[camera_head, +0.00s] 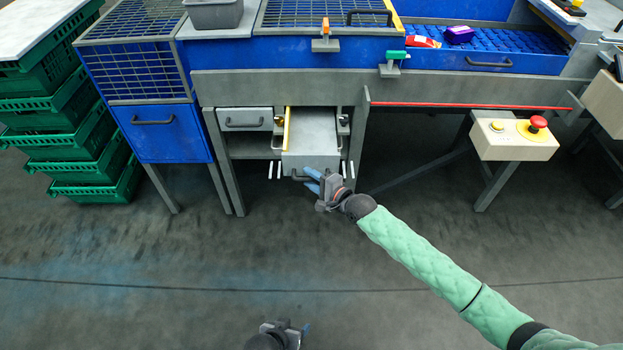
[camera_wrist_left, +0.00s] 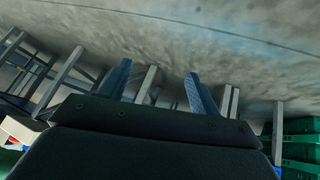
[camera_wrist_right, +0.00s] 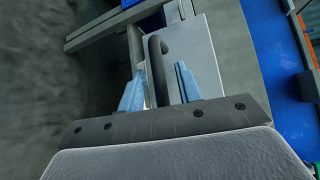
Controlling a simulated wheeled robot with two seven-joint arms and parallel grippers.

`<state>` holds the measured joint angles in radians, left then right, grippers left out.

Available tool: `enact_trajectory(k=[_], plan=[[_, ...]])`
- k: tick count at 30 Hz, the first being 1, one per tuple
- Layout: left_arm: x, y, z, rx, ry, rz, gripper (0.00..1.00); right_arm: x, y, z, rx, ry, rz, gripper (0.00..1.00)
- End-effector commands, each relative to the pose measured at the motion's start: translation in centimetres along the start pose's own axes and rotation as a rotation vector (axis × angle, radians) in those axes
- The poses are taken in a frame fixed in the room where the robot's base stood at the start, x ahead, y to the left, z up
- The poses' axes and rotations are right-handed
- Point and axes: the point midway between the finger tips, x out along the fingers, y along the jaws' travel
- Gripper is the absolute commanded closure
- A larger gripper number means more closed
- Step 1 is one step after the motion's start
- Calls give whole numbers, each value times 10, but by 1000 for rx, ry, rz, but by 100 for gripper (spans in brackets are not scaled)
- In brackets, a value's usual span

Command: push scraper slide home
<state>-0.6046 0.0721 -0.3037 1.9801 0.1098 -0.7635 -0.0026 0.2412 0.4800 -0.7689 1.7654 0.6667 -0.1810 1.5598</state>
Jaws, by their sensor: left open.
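The scraper slide (camera_head: 312,140) is a light grey drawer-like plate under the blue machine. It sticks out toward me past the frame. Its dark handle (camera_head: 299,179) is on the front face. My right gripper (camera_head: 312,181) is at that front end, its blue fingers apart. In the right wrist view the handle (camera_wrist_right: 157,60) stands between the fingers, with gaps showing on both sides; whether a finger touches it, I cannot tell. The plate (camera_wrist_right: 196,60) lies beyond. My left gripper (camera_head: 303,330) is low over the floor, away from the slide; its fingers (camera_wrist_left: 160,88) are open and empty.
A smaller grey drawer (camera_head: 245,120) sits left of the slide, and a yellow strip (camera_head: 287,128) runs along the slide's left side. Frame legs (camera_head: 357,135) flank it. Green crates (camera_head: 85,150) stand left. A red-button box (camera_head: 515,138) is right. The floor in front is clear.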

Motion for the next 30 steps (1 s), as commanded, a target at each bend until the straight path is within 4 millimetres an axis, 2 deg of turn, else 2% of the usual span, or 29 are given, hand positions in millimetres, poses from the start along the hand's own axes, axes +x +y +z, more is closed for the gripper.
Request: enact_trajectory(k=[3,8,9,17,21,30], plan=[[0,0,1,0,-1,0,37,0,0,0,0,0,0,66],[0,0,1,0,-1,0,37,0,0,0,0,0,0,97],[0,0,1,0,-1,0,37,0,0,0,0,0,0,100],[1,0,0,0,3,0,37,1,0,-1,0,0,0,100],[9,-3,3,1,21,-3,37,8,-2,-8,-1,0,-1,100],[61,-19,56,-3,73,-17,37,38,-8,-38,-1,1,-1,100]])
